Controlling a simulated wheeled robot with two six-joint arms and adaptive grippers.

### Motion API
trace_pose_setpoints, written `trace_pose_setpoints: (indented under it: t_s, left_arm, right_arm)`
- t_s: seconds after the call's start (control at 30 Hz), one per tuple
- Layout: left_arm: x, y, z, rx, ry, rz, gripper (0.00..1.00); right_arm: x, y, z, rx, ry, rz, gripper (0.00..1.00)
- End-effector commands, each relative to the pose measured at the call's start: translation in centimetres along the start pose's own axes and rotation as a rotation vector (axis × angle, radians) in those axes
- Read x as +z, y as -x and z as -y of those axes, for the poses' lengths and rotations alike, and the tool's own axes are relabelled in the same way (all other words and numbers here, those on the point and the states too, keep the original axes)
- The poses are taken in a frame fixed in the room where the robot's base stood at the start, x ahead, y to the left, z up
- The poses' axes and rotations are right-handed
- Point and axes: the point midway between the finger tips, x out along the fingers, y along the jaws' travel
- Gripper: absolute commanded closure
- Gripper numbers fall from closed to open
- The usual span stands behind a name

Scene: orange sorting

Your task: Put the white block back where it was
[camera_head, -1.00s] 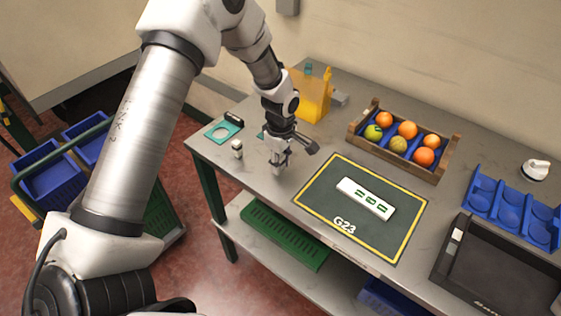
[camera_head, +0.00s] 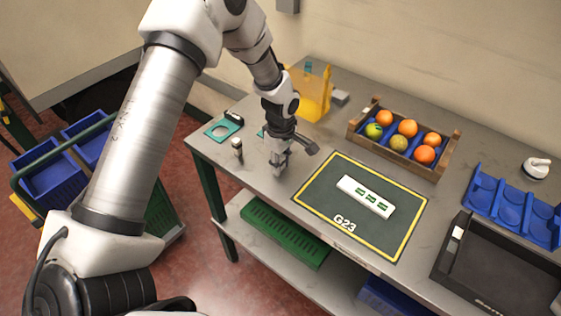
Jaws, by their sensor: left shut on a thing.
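My left gripper (camera_head: 279,160) points down over the left part of the table, just left of the dark mat. Its fingers are shut on a small pale thing at their tips, which looks like the white block; the fingers hide most of it. It is low, at or very near the tabletop; I cannot tell whether it touches. A flat white bar (camera_head: 350,187) with green marks lies on the dark G23 mat (camera_head: 325,205), apart from the gripper. My right gripper is not in view.
A wooden crate (camera_head: 443,170) of oranges and greener fruit stands behind the mat. A small upright post (camera_head: 237,147) and a teal plate (camera_head: 212,134) are left of the gripper. A yellow holder (camera_head: 318,95) stands behind it. A black tray (camera_head: 452,262) and blue tray (camera_head: 482,178) are right.

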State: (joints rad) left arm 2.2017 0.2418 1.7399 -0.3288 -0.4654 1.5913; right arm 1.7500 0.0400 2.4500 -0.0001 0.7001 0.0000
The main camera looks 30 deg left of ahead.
Motion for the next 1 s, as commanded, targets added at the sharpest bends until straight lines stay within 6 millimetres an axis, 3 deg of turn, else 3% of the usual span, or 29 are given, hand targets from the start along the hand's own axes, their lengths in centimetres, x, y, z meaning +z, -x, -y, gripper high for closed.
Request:
trace_pose_setpoints:
  t_s: [0.27,0.3,0.37,0.4,0.6,0.67,0.7,1.0]
  left_arm:
    - [0.00,-0.22,0.00,0.000,0.000,0.000,1.00]
    - [0.00,-0.22,0.00,0.000,0.000,0.000,0.66]
    - [0.00,-0.21,0.00,0.000,0.000,0.000,0.45]
    - [0.00,-0.21,0.00,0.000,0.000,0.000,0.41]
    - [0.00,-0.21,0.00,0.000,0.000,0.000,0.41]
    - [0.00,-0.21,0.01,0.000,0.000,0.000,0.21]
    - [0.00,-0.21,0.01,0.000,0.000,0.000,0.20]
    - [0.00,-0.08,0.00,0.000,0.000,0.000,0.20]
  right_arm:
    - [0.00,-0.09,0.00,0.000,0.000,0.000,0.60]
    - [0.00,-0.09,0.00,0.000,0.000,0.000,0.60]
    - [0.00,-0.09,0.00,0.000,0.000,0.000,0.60]
    - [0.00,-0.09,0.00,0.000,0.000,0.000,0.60]
    - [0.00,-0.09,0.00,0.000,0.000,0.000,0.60]
    - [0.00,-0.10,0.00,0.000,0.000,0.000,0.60]
    - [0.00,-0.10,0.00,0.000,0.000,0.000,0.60]
    - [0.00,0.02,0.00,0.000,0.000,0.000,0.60]
